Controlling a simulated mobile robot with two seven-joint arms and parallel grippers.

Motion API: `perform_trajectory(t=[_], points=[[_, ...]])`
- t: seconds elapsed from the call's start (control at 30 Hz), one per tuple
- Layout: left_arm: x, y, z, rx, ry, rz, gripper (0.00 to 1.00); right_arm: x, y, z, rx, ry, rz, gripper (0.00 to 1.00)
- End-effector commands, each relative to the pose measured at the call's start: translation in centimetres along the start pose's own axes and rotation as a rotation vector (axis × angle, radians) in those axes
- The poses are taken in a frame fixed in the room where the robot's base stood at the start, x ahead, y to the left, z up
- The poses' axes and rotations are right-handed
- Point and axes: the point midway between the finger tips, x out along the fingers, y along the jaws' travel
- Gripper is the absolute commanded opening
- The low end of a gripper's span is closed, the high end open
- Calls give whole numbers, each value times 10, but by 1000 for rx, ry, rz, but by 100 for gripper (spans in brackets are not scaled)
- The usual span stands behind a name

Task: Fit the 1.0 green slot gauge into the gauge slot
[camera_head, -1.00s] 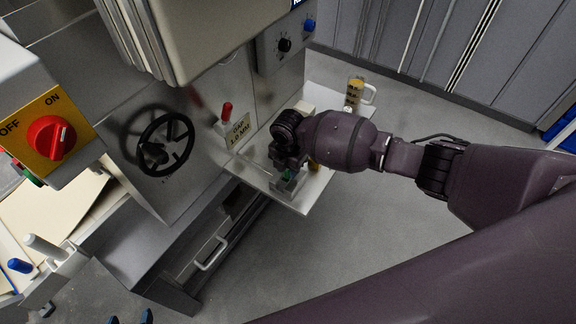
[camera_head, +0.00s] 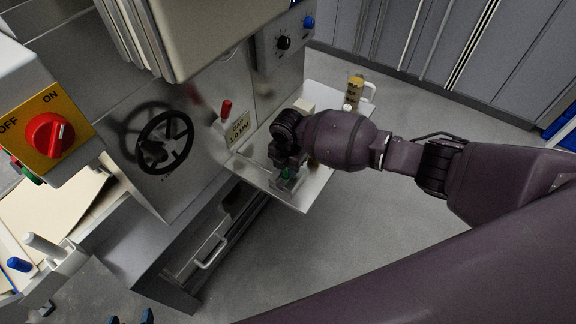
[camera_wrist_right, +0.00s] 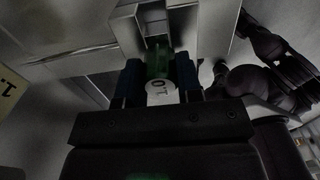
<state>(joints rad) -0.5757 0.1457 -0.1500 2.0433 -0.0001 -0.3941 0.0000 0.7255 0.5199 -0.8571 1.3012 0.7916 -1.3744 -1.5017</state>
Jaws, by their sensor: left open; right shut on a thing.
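The green slot gauge (camera_wrist_right: 158,64), with a round white tag reading 1.0, is between the blue fingers of my right gripper (camera_wrist_right: 160,78). In the head view a bit of its green (camera_head: 288,173) shows below my right wrist. A grey metal block with the gauge slot (camera_wrist_right: 155,22) lies straight ahead of the gauge in the wrist view. The gauge's far end is at the block's opening; I cannot tell how deep it sits. My left gripper (camera_head: 131,318) shows only as two separated blue tips at the bottom edge, open and empty.
The block stands on a metal side shelf (camera_head: 296,205) of the machine. A yellow-filled jug (camera_head: 355,92) stands at the shelf's back.

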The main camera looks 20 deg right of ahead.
Motion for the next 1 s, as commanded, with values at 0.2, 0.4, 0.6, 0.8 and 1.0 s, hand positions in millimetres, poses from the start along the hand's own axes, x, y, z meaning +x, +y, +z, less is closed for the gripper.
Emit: perform_trajectory(t=[0.2, 0.4, 0.6, 0.8, 1.0], points=[[0, 0, 2, 0, -2, 0, 64, 6, -2, -2, 0, 2, -5, 8], [0, 0, 2, 0, -2, 0, 64, 6, -2, -2, 0, 3, -5, 55], [0, 0, 1, 0, -1, 0, 64, 4, -1, -1, 0, 2, -3, 63], [0, 0, 1, 0, -1, 0, 64, 3, -1, -1, 0, 1, -3, 76], [0, 0, 0, 1, -1, 0, 64, 2, -1, -1, 0, 1, -2, 76]])
